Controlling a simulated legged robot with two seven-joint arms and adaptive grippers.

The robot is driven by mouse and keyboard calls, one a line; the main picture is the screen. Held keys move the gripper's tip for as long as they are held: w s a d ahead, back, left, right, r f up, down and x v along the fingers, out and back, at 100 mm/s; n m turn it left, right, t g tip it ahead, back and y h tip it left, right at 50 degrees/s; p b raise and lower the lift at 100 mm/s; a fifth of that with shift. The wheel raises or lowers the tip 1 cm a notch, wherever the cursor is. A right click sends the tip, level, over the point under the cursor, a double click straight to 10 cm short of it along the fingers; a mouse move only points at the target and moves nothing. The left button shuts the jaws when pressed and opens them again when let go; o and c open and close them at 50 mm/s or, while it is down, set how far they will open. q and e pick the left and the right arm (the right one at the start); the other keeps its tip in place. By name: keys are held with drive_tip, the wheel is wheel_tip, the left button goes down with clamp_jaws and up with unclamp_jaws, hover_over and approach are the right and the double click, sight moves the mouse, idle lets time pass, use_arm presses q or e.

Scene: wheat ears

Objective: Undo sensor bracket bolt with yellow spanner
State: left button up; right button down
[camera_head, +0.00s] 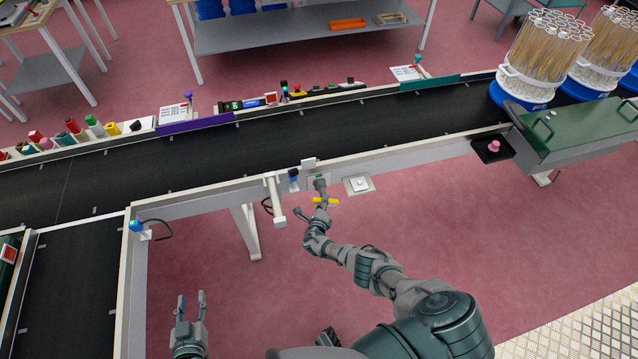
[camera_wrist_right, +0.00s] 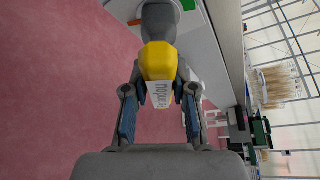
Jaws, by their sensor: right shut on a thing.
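The yellow spanner (camera_head: 326,201) is in my right gripper (camera_head: 316,213) at the near rail of the conveyor. In the right wrist view, its yellow body (camera_wrist_right: 157,62) with a white label sits between the two fingers, and a wide grey part (camera_wrist_right: 159,22) extends beyond it. In the head view, this grey end (camera_head: 320,186) reaches a small green patch on the rail. A dark blue sensor (camera_head: 294,174) sits just left of it. I cannot make out the bolt. My left gripper (camera_head: 191,300) is open and empty, low at the left, away from the rail.
The black conveyor (camera_head: 240,150) runs across the view. A pale arm (camera_head: 276,199) juts from the rail left of the spanner. A white plate with a button (camera_head: 359,184) is to its right. A green machine cover (camera_head: 570,130) and wheat-filled baskets (camera_head: 545,50) stand at the right.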

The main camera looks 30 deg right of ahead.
drive_tip(key=shift+f+n+h+b, duration=0.2)
drive_tip(key=shift+n+h+b, duration=0.1)
drive_tip(key=shift+n+b, duration=0.15)
drive_tip(key=shift+n, duration=0.25)
drive_tip(key=shift+r, duration=0.1)
drive_tip(key=shift+s+a+r+p, duration=0.15)
drive_tip(key=shift+s+p, duration=0.15)
drive_tip(key=shift+s, duration=0.2)
drive_tip(key=shift+s+a+p, duration=0.15)
drive_tip(key=shift+s+p, duration=0.2)
drive_tip(key=shift+s, duration=0.25)
drive_tip(key=shift+s+a+p, duration=0.15)
drive_tip(key=shift+s+p, duration=0.2)
drive_tip(key=shift+s, duration=0.25)
